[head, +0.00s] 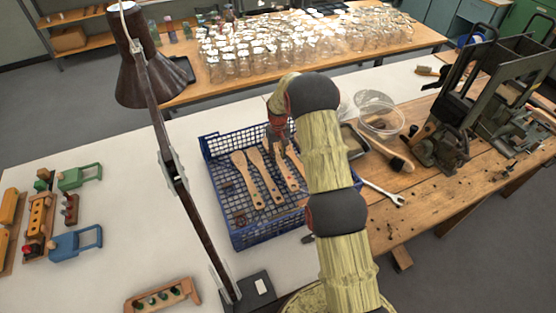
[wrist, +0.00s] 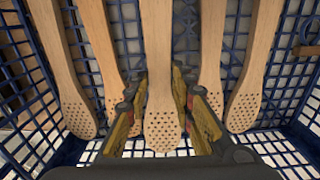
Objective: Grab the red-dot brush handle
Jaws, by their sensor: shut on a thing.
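Several wooden brush handles with drilled, rounded heads lie in a blue plastic crate (head: 238,238). In the wrist view, a middle brush handle (wrist: 158,40) runs between the fingers of my gripper (wrist: 160,88), which is shut on it near its drilled head. Other handles lie to the left (wrist: 65,80) and right (wrist: 258,70), with more partly hidden behind the fingers. In the head view my gripper (head: 279,138) reaches down into the crate's far part, and my arm covers its right side.
A desk lamp (head: 150,100) stands left of the crate. Wooden toys (head: 75,240) lie at the far left. A wrench (head: 384,194), a brush (head: 390,155) and a clear bowl (head: 378,115) lie to the right. Glass jars (head: 300,45) fill the table behind.

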